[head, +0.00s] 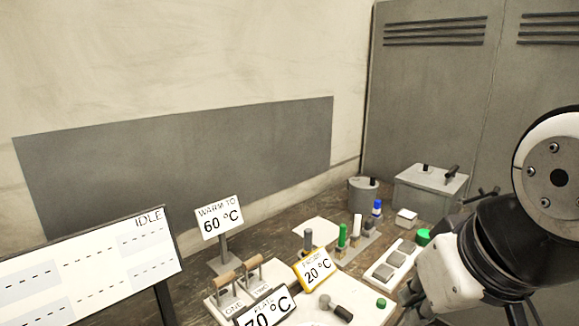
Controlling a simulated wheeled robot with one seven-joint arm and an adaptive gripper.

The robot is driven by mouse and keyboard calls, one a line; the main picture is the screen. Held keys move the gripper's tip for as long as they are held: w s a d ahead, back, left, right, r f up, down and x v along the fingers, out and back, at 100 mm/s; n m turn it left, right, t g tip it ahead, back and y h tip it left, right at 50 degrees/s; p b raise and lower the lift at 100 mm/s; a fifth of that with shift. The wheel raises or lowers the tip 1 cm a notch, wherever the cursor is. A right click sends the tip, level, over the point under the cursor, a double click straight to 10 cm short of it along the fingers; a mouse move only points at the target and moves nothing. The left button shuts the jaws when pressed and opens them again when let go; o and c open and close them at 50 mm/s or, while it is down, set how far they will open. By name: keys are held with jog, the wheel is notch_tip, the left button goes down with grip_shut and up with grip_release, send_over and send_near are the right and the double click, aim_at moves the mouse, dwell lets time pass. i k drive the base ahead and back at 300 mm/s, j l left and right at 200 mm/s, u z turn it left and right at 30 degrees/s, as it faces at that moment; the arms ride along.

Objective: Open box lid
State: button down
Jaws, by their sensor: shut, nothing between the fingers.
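A grey box (430,196) with a flat lighter lid (432,177) stands on the wooden bench at the back right. Two black handles or knobs rise from the lid, and the lid looks closed. A small white box (406,219) sits in front of it; I cannot tell which box is meant. My gripper (409,298) is low at the right, nearer to me than both boxes and apart from them. Its dark fingers are shut and empty, partly hidden by the white wrist housing.
A round grey pot (362,194) stands left of the grey box. A white tray (379,277) lies left of my gripper. Signs (219,217) and a display (88,268) fill the left.

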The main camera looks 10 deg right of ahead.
aim_at(446, 183)
jog(key=z, duration=0.9)
jog(key=i+l, duration=0.3)
jog(key=i, duration=0.2)
jog(key=i+l+z, duration=0.1)
jog(key=i+l, duration=0.15)
jog(key=i, duration=0.3)
jog(key=i+l, duration=0.25)
jog(key=i, duration=0.25)
jog(key=i+l+z, duration=0.1)
jog(key=i+l, duration=0.15)
jog(key=i, duration=0.3)
jog(key=i+l, duration=0.15)
jog(key=i, duration=0.4)
